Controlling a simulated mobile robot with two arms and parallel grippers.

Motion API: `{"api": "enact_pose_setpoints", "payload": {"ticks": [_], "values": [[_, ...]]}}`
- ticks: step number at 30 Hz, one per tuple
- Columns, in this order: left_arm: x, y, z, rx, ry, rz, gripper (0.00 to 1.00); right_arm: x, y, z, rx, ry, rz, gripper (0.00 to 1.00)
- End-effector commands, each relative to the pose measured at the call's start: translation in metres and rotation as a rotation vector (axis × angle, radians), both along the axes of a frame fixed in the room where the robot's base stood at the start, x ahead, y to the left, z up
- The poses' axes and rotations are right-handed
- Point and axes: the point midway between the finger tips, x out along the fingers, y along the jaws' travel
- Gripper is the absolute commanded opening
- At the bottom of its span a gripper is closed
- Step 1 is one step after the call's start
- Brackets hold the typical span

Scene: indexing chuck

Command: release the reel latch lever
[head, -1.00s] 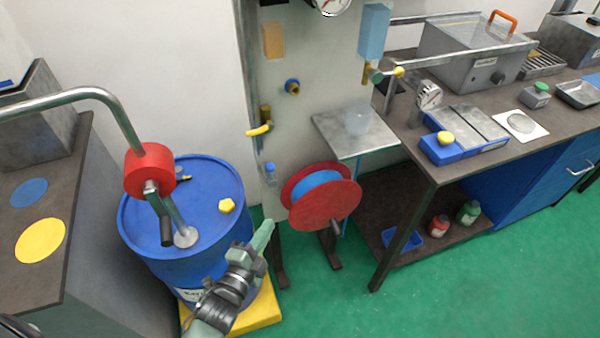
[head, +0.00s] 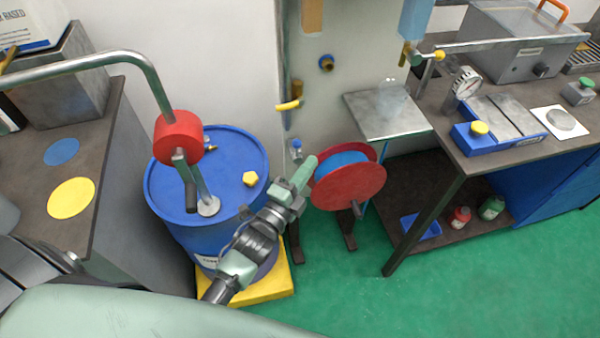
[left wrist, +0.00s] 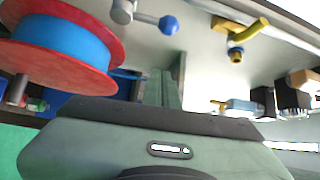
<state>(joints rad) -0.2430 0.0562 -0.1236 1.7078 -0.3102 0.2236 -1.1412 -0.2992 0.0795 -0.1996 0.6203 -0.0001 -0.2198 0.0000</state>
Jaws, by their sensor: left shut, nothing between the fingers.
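A red reel (head: 362,188) with a blue winding stands at the front of the pale panel. It fills the upper left of the left wrist view (left wrist: 105,22). A small lever with a blue knob (head: 296,144) sits on the panel, up and left of the reel; it looks like the reel latch lever. In the left wrist view its blue knob (left wrist: 169,25) is on a metal stem from a grey hub. My left gripper (head: 308,166) is shut and empty, its tips in front of the panel, just below the lever and left of the reel. Contact is not visible. My right gripper is out of view.
A yellow-handled valve (head: 289,105) is on the panel above the lever. A blue drum (head: 165,205) on a yellow base stands left of my gripper. A small metal shelf (head: 400,122) is right of the panel, before the workbench (head: 462,158).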

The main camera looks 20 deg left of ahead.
Motion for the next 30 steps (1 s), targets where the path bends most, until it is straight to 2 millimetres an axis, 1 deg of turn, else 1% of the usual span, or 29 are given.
{"api": "enact_pose_setpoints", "payload": {"ticks": [1, 3, 6, 7, 9, 12, 15, 19, 30], "values": [[0.013, -0.003, 0.004, -0.002, -0.003, 0.0, 0.0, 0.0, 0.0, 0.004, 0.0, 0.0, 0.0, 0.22], [0.028, -0.006, 0.006, -0.003, -0.003, 0.0, 0.0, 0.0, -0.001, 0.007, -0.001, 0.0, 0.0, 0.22], [0.047, -0.01, 0.008, -0.001, -0.002, 0.0, 0.0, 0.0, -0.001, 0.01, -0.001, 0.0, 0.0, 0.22], [0.049, -0.008, 0.007, 0.001, 0.001, 0.0, 0.0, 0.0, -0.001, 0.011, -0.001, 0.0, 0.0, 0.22], [0.044, 0.007, 0.004, 0.004, 0.003, 0.001, 0.0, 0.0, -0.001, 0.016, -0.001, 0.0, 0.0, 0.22], [0.043, 0.019, 0.002, 0.002, 0.003, 0.0, 0.0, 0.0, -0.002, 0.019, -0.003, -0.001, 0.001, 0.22], [0.041, 0.026, 0.001, -0.001, 0.002, 0.0, 0.0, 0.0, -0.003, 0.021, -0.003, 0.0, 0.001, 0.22], [0.041, 0.03, -0.001, -0.001, 0.001, 0.0, 0.0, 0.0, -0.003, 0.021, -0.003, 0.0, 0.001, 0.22], [0.04, 0.03, -0.001, -0.004, -0.001, 0.0, 0.0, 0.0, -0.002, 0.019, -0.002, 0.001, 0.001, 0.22]]}}
